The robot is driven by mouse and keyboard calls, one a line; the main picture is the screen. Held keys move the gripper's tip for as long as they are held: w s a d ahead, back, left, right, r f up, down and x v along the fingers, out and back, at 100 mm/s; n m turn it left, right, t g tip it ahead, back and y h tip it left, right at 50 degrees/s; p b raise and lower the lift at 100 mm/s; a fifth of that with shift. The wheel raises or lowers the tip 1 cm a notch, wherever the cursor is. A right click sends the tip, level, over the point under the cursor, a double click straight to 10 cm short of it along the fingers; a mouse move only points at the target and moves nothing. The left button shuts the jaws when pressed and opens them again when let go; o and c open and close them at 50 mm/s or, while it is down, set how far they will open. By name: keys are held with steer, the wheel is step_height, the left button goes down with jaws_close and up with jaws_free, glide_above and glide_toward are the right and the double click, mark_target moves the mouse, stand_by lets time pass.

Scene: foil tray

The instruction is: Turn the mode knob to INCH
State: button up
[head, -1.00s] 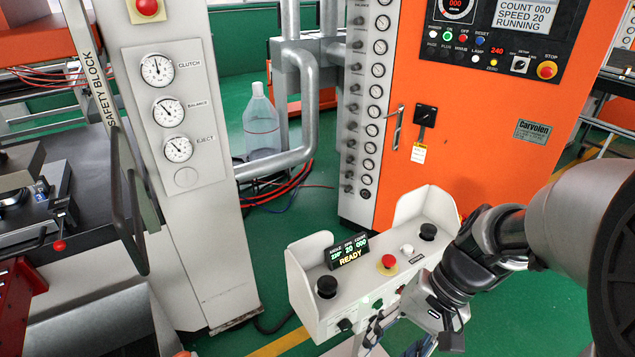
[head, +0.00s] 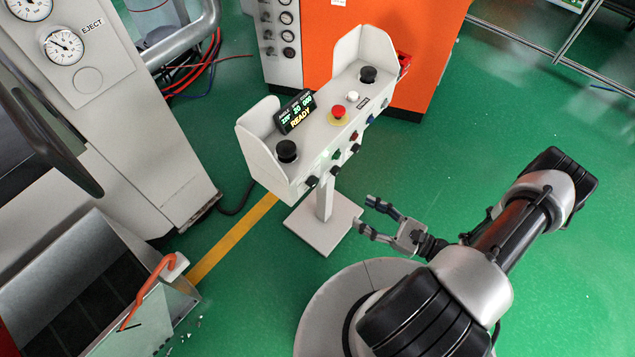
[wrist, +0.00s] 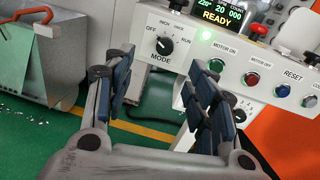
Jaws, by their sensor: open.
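The mode knob (wrist: 165,46) is a round black knob on the pale control box's front, marked OFF, INCH and RUN in the wrist view. Its white pointer mark appears to lean up and left, toward OFF, but is small. In the head view the mode knob (head: 312,181) is the leftmost black knob on the box's front. My gripper (wrist: 160,72) is open and empty, its two fingers spread below the knob in the wrist view, not touching it. In the head view my gripper (head: 366,214) is in front of and lower than the control box (head: 262,160).
The display (wrist: 218,13) reads READY. Beside the knob are a green MOTOR ON button (wrist: 221,66), a red button (wrist: 252,79) and other controls. A red emergency button (head: 338,112) is on top. A grey metal bin (head: 130,320) stands lower left. Green floor is free at right.

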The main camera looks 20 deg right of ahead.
step_height(320, 180, down, 2)
steer(key=m+t+h, duration=0.1)
steer(key=m, duration=0.1)
steer(key=b, duration=0.3)
glide_toward(316, 184)
steer(key=shift+t+h, duration=0.3)
steer(key=x, duration=0.9)
steer(key=shift+a, duration=0.25)
steer(key=shift+s, duration=0.1)
steer(key=c, duration=1.1)
